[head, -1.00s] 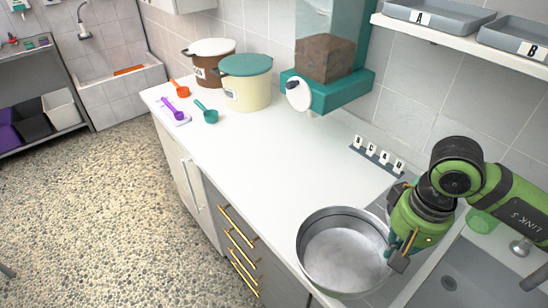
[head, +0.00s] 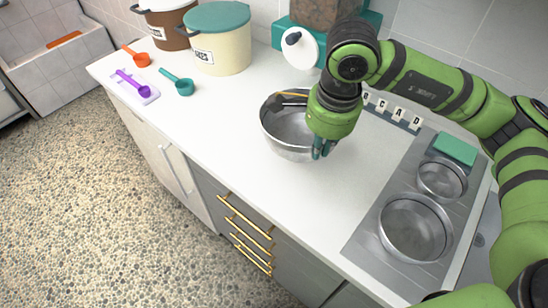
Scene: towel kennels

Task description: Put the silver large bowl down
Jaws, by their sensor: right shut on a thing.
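The silver large bowl (head: 284,132) is a round, shiny steel bowl over the white counter, below the dispenser. My right gripper (head: 319,147) is shut on the bowl's right side. The green gripper body hides that part of the rim. The bowl looks about upright and empty, apart from dark and yellow gripper parts seen across its opening. It is at or just above the counter; I cannot tell if its base touches. My left gripper is out of view.
Two smaller steel bowls (head: 415,228) (head: 442,180) sit on a grey tray (head: 372,246) at right, near a green block (head: 455,149). Letter tags (head: 400,113) stand behind. Scoops (head: 178,84) and lidded bins (head: 220,50) are at left. The white counter (head: 225,135) left of the bowl is clear.

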